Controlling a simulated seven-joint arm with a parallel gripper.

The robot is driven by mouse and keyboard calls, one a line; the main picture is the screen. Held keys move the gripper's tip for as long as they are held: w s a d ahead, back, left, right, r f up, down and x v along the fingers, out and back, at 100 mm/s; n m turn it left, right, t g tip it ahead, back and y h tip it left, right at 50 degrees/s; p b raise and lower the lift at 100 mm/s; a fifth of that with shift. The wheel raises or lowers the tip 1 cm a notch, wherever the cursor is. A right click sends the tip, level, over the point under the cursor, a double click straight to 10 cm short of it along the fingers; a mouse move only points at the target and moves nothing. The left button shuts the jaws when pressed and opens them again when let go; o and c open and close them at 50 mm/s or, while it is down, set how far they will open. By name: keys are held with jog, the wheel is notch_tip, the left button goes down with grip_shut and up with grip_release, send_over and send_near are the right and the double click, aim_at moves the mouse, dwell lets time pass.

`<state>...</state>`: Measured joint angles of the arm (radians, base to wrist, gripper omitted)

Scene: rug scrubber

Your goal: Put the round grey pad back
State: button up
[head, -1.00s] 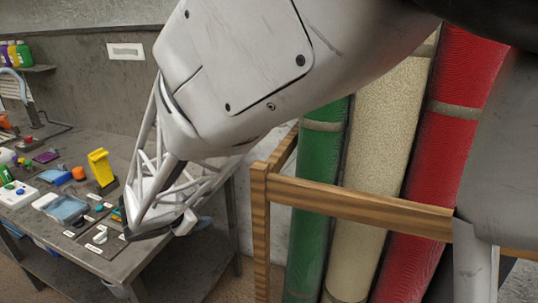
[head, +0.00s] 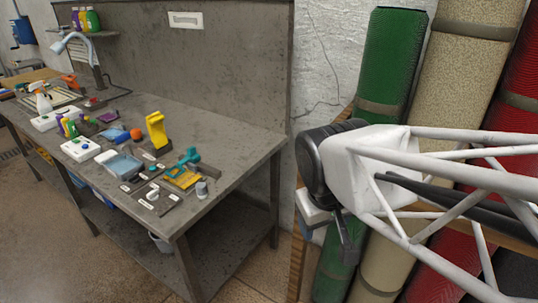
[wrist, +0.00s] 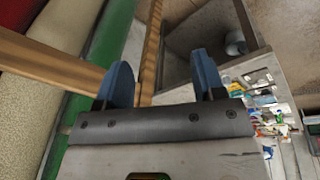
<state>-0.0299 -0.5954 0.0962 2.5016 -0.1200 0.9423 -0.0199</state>
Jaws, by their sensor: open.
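Several small items lie at the near right end of the grey workbench (head: 225,150). Among them is a small grey round-topped piece (head: 201,189) near the bench's right edge. Small pale pieces lie to its left on a dark labelled board (head: 168,206). I cannot tell for sure which of these is the round grey pad. My gripper shows in the wrist view (wrist: 162,80) with its two blue fingers apart and nothing between them. In the head view it is partly hidden by my arm, right of the bench and in front of the rolled rugs, well apart from the small items.
Rolled rugs, green (head: 385,65) and beige (head: 455,80), stand behind my arm. A wooden rail (wrist: 60,65) is close to the gripper.

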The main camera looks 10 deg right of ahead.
jog(key=shift+s+a+r+m+y, duration=0.15)
jog(key=shift+s+m+y, duration=0.15)
jog(key=shift+s, duration=0.2)
jog(key=shift+s+a+r+m+y, duration=0.1)
jog(key=shift+s+m+y, duration=0.1)
jog(key=shift+s+m, duration=0.25)
jog(key=shift+c, duration=0.2)
dwell(1.7)
